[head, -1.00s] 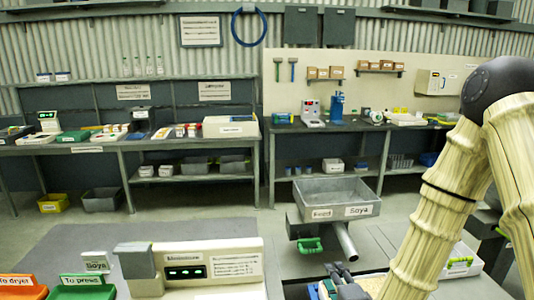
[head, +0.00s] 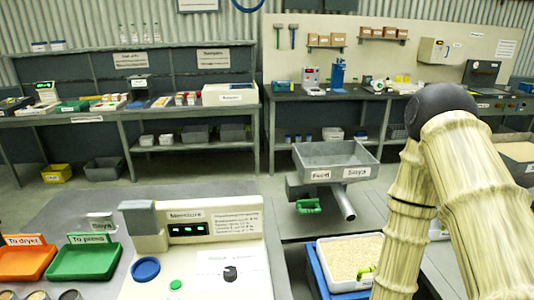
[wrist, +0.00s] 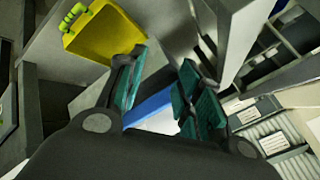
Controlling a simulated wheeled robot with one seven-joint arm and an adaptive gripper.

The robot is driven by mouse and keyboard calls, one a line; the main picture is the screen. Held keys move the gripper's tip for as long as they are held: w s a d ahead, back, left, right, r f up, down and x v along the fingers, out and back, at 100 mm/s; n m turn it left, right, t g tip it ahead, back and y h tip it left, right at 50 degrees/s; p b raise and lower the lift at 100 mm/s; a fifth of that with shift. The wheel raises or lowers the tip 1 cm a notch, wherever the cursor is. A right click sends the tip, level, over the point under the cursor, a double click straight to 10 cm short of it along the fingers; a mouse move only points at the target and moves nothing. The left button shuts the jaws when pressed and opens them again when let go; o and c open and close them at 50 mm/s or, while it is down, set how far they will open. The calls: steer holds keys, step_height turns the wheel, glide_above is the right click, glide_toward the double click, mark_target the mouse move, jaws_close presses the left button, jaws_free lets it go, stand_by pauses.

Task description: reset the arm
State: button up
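My gripper (wrist: 165,80) shows in the wrist view with its two teal-padded fingers spread apart. I see nothing held between them. A blue strip and a pale surface show behind the gap, and I cannot tell how far off they are. In the head view my arm's pale ribbed links and dark joint stand at the right, and the gripper itself is out of that picture.
A tray of grain-like material (head: 350,258) lies beside my arm. A grey hopper labelled Feed and Soya (head: 336,160) stands beyond it. The moisture station (head: 190,245), green tray (head: 84,262) and orange tray (head: 25,263) are at left. A yellow bin (wrist: 103,33) shows in the wrist view.

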steer(key=s+d+f+n+g+b, duration=0.1)
steer(key=s+f+n+g, duration=0.3)
steer(key=s+f, duration=0.4)
steer(key=s+d+f+n+g+h+b, duration=0.1)
steer(key=s+f+n+g, duration=0.3)
steer(key=s+f, duration=0.4)
steer(key=s+d, duration=0.1)
steer(key=s, duration=0.6)
steer(key=shift+s+d+f+n, duration=0.15)
steer(key=shift+f+n, duration=0.05)
steer(key=shift+n, duration=0.1)
